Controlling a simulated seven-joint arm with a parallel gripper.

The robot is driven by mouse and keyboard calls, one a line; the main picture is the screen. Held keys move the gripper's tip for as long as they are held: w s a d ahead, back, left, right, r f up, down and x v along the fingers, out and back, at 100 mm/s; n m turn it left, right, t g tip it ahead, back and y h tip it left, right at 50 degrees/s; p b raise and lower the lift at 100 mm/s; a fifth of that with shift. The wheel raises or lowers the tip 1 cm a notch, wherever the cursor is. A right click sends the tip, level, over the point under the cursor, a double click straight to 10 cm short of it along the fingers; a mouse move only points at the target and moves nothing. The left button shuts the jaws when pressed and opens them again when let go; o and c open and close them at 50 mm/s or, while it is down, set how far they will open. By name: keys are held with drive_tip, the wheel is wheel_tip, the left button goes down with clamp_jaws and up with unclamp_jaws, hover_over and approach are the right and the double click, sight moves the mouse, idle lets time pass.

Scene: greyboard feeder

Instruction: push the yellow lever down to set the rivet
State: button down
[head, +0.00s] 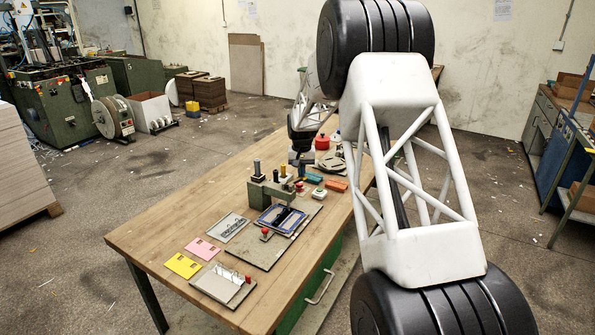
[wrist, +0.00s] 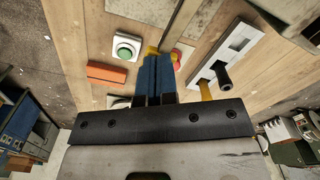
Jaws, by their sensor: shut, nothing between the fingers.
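My gripper (wrist: 157,56) is shut and empty, its blue fingers side by side and pointing down over the table in the wrist view. A yellow piece (wrist: 152,50) shows right at the fingertips; I cannot tell whether they touch. Another yellow piece (wrist: 206,90) shows to the right of the fingers, partly hidden by the gripper body. I cannot tell which is the lever. A red knob (wrist: 178,57) lies just right of the fingertips. In the head view my gripper (head: 301,178) is small, behind the green fixture (head: 268,193) with its upright posts. The rivet cannot be made out.
A white box with a green button (wrist: 127,46) and an orange block (wrist: 106,74) lie left of the fingers. A pale plate with dark posts (wrist: 232,46) stands right. Boards, a yellow card (head: 183,265) and a pink card (head: 202,249) lie at the table's near end.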

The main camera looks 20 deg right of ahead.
wheel_tip(320, 180, up, 10)
idle(1.4)
drive_tip(key=shift+s, duration=0.1)
drive_tip(key=s+a+r, duration=0.2)
drive_tip(key=s+r, duration=0.2)
drive_tip(key=s, duration=0.6)
drive_tip(key=s+a+r+n+t, duration=0.15)
drive_tip(key=s+r, duration=0.35)
drive_tip(key=s, duration=0.5)
drive_tip(key=s+a+r, duration=0.3)
drive_tip(key=s+r, duration=0.1)
drive_tip(key=s, duration=0.7)
drive_tip(key=s+a+f, duration=0.1)
drive_tip(key=s+f, duration=0.2)
drive_tip(key=s, duration=1.2)
drive_tip(key=s+a+f+n+t, duration=0.1)
drive_tip(key=s+a+f, duration=0.1)
drive_tip(key=s, duration=1.4)
drive_tip(key=shift+a+f, duration=0.15)
drive_tip(key=shift+f, duration=0.5)
